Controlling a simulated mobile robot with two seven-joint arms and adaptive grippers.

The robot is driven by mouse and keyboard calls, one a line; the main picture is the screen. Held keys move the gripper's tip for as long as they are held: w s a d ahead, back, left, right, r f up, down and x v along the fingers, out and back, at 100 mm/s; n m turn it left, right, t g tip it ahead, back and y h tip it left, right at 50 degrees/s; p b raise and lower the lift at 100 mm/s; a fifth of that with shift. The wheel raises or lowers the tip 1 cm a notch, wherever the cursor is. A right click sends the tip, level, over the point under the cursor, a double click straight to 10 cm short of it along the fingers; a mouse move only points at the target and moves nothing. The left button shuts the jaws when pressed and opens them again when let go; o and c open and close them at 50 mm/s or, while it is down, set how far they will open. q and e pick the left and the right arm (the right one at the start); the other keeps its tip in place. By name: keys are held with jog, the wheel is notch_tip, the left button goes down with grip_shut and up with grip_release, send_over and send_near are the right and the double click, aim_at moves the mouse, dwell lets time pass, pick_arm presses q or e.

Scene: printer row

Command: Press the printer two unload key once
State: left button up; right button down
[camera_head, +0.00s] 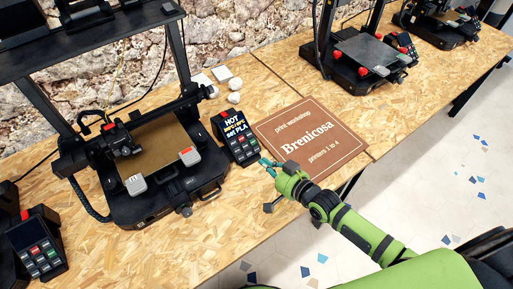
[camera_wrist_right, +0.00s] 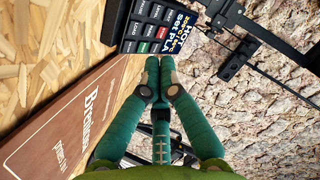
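The control box (camera_head: 235,137) beside the central printer (camera_head: 160,165) has a screen with "HOT" and "set PLA" and a keypad of dark, red and green keys. In the right wrist view this keypad (camera_wrist_right: 148,28) stands at the top, its small key labels hard to read. My right gripper (camera_head: 267,166) is at the box's front right. Its teal fingers are together and empty in the wrist view (camera_wrist_right: 160,66), with the tips just short of the keypad's lower edge in the picture. I cannot tell whether they touch it. My left gripper is not in view.
A brown "Brenicosa" sign (camera_head: 309,138) lies right of the box. Another control box (camera_head: 37,246) is at the lower left. A second printer (camera_head: 360,60) stands further back. Small white pieces (camera_head: 233,97) lie behind the box. A stone wall (camera_head: 240,30) backs the wooden table.

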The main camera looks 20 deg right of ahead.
aim_at(257, 149)
jog(key=w+d+r+m+t, duration=0.1)
jog(key=w+d+r+t, duration=0.1)
jog(key=d+r, duration=0.1)
jog(key=shift+w+m, duration=0.3)
jog(key=shift+w, duration=0.1)
jog(key=shift+r, duration=0.1)
jog(key=w+f+b, duration=0.1)
jog(key=f+b, duration=0.1)
jog(key=w+a+f+b, duration=0.1)
jog(key=f+b, duration=0.1)
jog(key=w+f+b, duration=0.1)
jog(key=b, duration=0.2)
jog(key=shift+w+a+f, duration=0.15)
jog(key=shift+w+f, duration=0.25)
jog(key=shift+w+a+f+b, duration=0.25)
jog(key=shift+w+f+b, duration=0.4)
jog(key=shift+b, duration=0.3)
